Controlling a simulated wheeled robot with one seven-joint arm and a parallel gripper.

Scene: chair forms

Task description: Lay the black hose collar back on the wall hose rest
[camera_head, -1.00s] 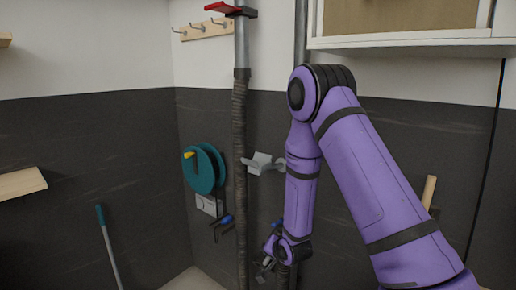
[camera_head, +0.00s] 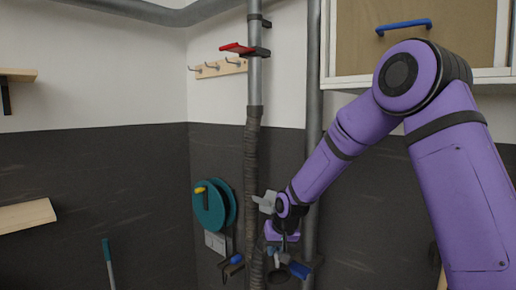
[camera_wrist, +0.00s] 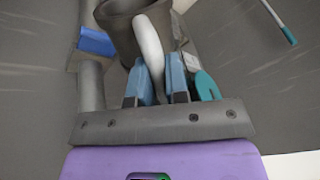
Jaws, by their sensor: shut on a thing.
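The black hose collar is a wide dark cylinder (camera_wrist: 122,22) with a curved grey handle at the top of the wrist view. My gripper (camera_wrist: 155,78) has its two blue-grey fingers closed on that grey handle. In the head view my gripper (camera_head: 283,246) points down, with the dark collar (camera_head: 278,277) hanging under it, partly cut off by the frame. The grey wall hose rest (camera_head: 265,202) is just above and left of my gripper, close to my wrist, which hides part of it. I see nothing lying on its visible part.
A ribbed dark hose (camera_head: 252,170) runs down a pipe left of my gripper. A teal reel (camera_head: 212,205) hangs farther left. A blue lever (camera_head: 299,271) is close to the right of the collar. A cabinet (camera_head: 420,45) is at upper right.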

